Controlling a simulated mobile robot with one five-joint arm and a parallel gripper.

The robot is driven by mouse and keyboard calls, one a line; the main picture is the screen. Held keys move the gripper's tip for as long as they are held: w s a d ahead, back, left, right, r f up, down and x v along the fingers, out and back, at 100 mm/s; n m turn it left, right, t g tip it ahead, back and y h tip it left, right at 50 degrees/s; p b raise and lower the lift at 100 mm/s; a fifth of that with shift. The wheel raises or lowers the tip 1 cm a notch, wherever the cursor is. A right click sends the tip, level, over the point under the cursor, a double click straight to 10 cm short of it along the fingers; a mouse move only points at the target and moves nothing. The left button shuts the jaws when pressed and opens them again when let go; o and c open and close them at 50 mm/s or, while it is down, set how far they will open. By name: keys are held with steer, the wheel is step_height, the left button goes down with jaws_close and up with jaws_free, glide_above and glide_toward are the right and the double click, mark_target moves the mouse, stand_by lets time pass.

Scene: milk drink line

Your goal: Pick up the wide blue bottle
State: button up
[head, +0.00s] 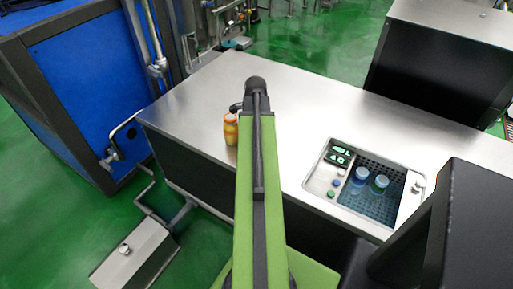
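Two bottles stand side by side in the recessed grated tray (396,220) at the right of the steel counter. The left one is a blue bottle (355,184) with a pale top; it looks like the wide blue bottle. My green arm reaches forward over the counter, left of the tray and apart from these bottles. The dark end of my arm with my gripper (236,107) is small and partly hidden by the arm itself; its fingers cannot be made out. An orange and yellow bottle (231,131) shows just below it; whether they touch is unclear.
A green bottle (379,186) stands close to the right of the blue one. A small panel (338,155) with buttons lies left of the bottles. A dark steel-topped machine (430,70) stands behind. The counter (190,105) is mostly clear. A blue cabinet (85,70) stands at left.

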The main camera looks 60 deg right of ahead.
steer(key=shift+f, duration=0.2)
jaws_close()
stand_by(0.5)
